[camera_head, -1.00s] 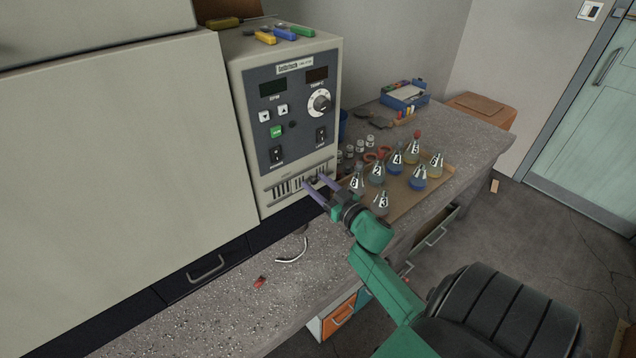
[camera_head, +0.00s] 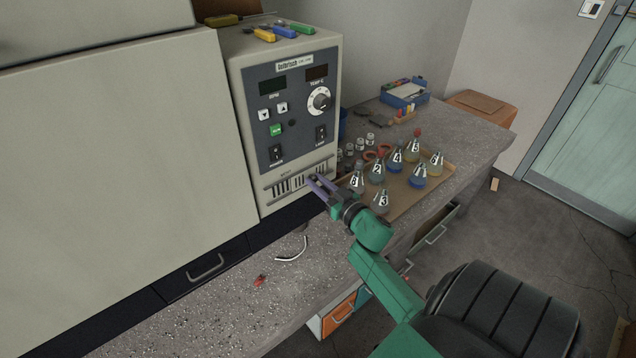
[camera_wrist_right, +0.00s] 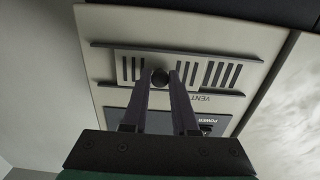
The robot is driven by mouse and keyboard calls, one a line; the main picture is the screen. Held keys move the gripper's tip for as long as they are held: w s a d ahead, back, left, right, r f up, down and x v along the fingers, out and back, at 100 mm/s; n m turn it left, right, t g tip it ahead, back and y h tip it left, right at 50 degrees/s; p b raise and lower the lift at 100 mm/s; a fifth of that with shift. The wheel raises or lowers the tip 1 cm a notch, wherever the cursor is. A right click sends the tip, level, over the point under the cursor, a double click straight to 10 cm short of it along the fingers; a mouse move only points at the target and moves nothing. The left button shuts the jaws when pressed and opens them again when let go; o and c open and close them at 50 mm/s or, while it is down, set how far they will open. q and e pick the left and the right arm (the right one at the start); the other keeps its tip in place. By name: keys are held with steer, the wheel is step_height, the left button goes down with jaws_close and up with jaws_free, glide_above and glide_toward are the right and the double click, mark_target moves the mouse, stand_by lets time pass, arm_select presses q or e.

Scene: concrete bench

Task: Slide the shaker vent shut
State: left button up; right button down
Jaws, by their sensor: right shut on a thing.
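The shaker (camera_head: 284,115) is a beige cabinet with a dark control panel. Its vent (camera_head: 288,187) is a row of dark slots low on the front. In the right wrist view the vent's slotted plate (camera_wrist_right: 216,72) sits between two dark rails, with open slots on both sides of a round dark knob (camera_wrist_right: 159,77). My right gripper (camera_head: 315,181) is at the right part of the vent. In the wrist view its fingers (camera_wrist_right: 160,82) are closed on the knob from both sides. My left gripper is in neither view.
A tray (camera_head: 437,176) of numbered flasks stands right of the shaker, close to my right arm. A curved metal piece (camera_head: 291,252) and a small red object (camera_head: 261,281) lie on the bench in front. Coloured tools (camera_head: 285,32) lie on top of the shaker.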

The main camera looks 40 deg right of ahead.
stand_by(0.8)
steer(key=a+p, duration=0.1)
steer(key=a, duration=0.6)
steer(key=shift+a+p, duration=0.2)
steer(key=shift+p, duration=0.15)
steer(key=shift+d+f, duration=0.1)
steer(key=c, duration=0.8)
jaws_free()
steer(key=shift+o, duration=0.6)
steer(key=shift+a, duration=0.25)
steer(key=shift+d, duration=0.1)
